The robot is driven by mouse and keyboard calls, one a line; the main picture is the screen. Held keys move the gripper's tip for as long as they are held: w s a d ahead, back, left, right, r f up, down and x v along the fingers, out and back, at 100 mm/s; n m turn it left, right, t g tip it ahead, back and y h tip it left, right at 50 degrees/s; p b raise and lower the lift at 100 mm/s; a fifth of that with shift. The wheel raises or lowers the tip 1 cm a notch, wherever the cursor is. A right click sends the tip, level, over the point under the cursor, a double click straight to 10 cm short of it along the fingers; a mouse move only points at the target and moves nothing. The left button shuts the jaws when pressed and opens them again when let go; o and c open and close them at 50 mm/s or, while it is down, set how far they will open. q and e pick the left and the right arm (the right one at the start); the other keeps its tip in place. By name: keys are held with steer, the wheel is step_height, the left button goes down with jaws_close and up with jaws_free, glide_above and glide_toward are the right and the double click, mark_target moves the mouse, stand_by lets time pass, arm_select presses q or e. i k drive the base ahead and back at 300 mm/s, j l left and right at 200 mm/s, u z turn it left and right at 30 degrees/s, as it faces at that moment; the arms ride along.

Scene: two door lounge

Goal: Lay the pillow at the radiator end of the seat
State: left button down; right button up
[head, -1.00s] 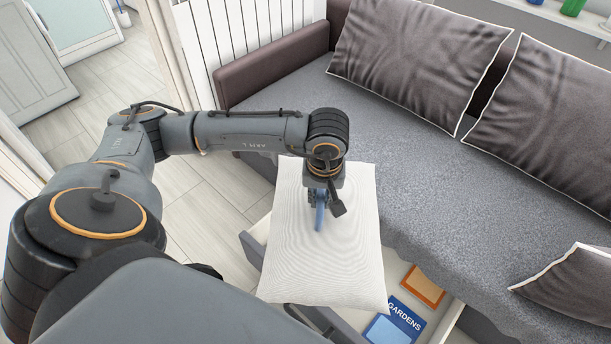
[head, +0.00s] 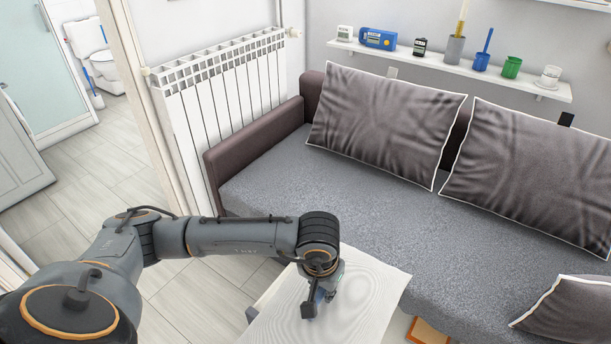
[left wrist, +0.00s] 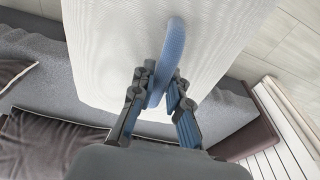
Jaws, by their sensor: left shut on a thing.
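The white pillow (head: 362,295) is in front of the seat, low in the head view, with its lower part cut off by the frame. My left gripper (head: 318,298) is over the pillow and is shut on a blue band at its upper face, seen between the fingers in the left wrist view (left wrist: 160,92). The pillow fills the upper middle of the left wrist view (left wrist: 110,50). The grey seat (head: 290,185) has its radiator end at the upper left, beside the white radiator (head: 225,100); that end is bare. My right gripper is not in view.
A brown armrest (head: 255,140) stands between seat and radiator. Large dark cushions (head: 385,120) lean along the back, and a smaller one (head: 565,310) lies at the right. A shelf (head: 450,70) holds small objects.

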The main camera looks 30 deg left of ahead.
mark_target(291, 190)
steer(key=k+j+z, duration=0.15)
steer(key=j, duration=0.25)
steer(key=j+z, duration=0.15)
steer(key=j, duration=0.25)
steer(key=k+j+z, duration=0.1)
steer(key=j, duration=0.25)
steer(key=k+j+z, duration=0.15)
steer(key=j, duration=0.2)
steer(key=k+j+z, duration=0.15)
steer(key=j, duration=0.2)
steer(key=j+z, duration=0.3)
steer(key=j, duration=0.45)
steer(key=j+z, duration=0.25)
steer(key=j, duration=0.55)
steer(key=j+z, duration=0.3)
steer(key=j, duration=0.5)
steer(key=i+j+z, duration=0.1)
steer(key=j, duration=1.05)
steer(key=i+z, duration=0.05)
